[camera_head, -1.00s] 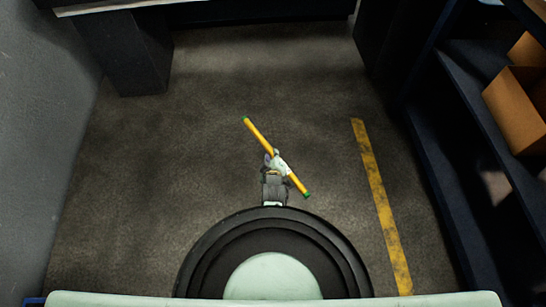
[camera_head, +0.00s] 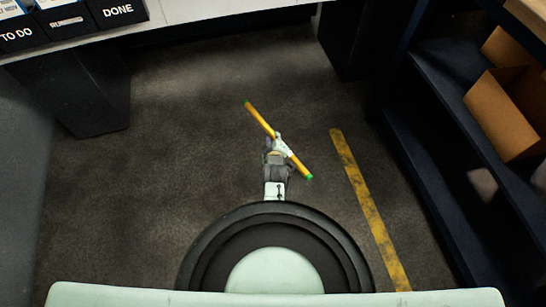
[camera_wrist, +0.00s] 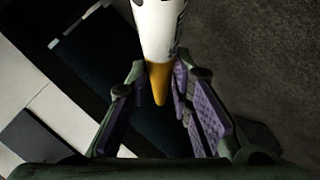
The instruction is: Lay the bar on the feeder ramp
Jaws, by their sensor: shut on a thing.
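The bar (camera_head: 259,118) is a long yellow rod with green ends and a white printed band near its middle. My gripper (camera_head: 278,147) is shut on it around the middle, and the bar slants from upper left to lower right above the floor. In the wrist view the bar's white band (camera_wrist: 158,28) and a yellow stretch lie between the purple-padded fingers of my gripper (camera_wrist: 165,100). The far part of the bar is hidden there. I cannot make out the feeder ramp in either view.
A bench (camera_head: 215,10) runs along the top, with label boxes (camera_head: 118,11) reading "TO DO" and "DONE" at its left. A dark shelf (camera_head: 425,165) with cardboard boxes (camera_head: 508,115) stands on the right. A yellow floor stripe (camera_head: 366,205) runs beside it. The floor between is clear.

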